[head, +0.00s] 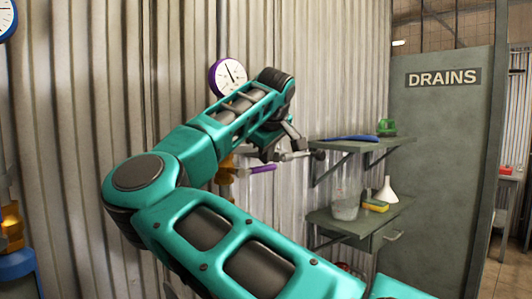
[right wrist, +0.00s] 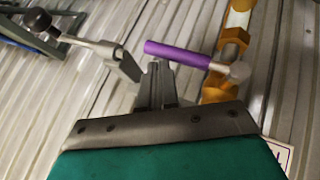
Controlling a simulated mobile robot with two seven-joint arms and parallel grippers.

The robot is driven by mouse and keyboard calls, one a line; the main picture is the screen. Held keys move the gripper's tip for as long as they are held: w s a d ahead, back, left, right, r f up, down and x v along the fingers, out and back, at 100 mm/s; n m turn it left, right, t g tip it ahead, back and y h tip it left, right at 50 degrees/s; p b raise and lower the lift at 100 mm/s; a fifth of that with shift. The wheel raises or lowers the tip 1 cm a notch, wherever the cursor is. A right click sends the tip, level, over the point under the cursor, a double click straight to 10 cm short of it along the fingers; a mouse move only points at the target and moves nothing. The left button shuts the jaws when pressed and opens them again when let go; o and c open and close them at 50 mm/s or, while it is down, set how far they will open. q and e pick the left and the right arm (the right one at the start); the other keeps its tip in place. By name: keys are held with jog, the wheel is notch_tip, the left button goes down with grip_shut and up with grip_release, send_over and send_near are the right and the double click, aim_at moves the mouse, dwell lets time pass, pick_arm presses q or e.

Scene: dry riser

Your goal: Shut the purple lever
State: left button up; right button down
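The purple lever (head: 262,168) shows in the head view as a short bar pointing right from a brass fitting (head: 225,174) on the wall. My right gripper (head: 283,147) is just above and right of its free end, partly hidden by my own wrist. In the right wrist view the lever (right wrist: 177,53) runs left from a grey pivot on the yellow-brown pipe (right wrist: 228,50). The two fingers of my right gripper (right wrist: 158,82) stand close together, look shut and hold nothing. Their tips are near the lever's free end; contact is unclear. My left gripper is out of view.
A grey rod with a black knob (right wrist: 38,20) lies beside the fingers; its mounting is unclear. Right of the gripper are an upper shelf (head: 360,145) and a lower shelf with a funnel (head: 386,191). A purple-rimmed gauge (head: 228,77) hangs above on the corrugated wall.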

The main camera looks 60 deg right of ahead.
dwell(0.3)
jog(key=v, duration=1.3)
jog(key=shift+w, duration=0.1)
